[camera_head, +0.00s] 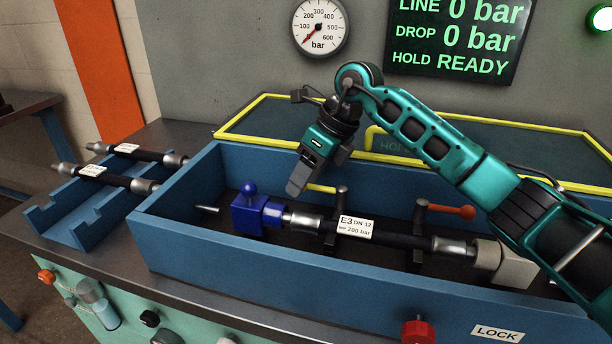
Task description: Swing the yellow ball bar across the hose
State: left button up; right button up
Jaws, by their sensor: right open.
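The yellow ball bar (321,188) reaches left from a dark upright post (342,194) on the far side of the hose. It lies roughly along the hose, not over it. Its left end is hidden behind my right gripper (298,185). The gripper is open, with its fingers pointing down at that end; I cannot tell whether they touch it. The black hose (390,239), with a white label reading E3 DN 12, lies in the blue trough (215,252) between a blue block (251,213) and a pale block (503,262). My left gripper is not in view.
An orange ball bar (451,210) points right from a second post. The trough's yellow-framed lid (270,125) stands behind. Two more hoses lie on a blue rack (70,217) at left. The board (458,40) reads LINE 0 bar, DROP 0 bar, HOLD READY.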

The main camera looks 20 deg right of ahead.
grip_shut()
dwell(0.5)
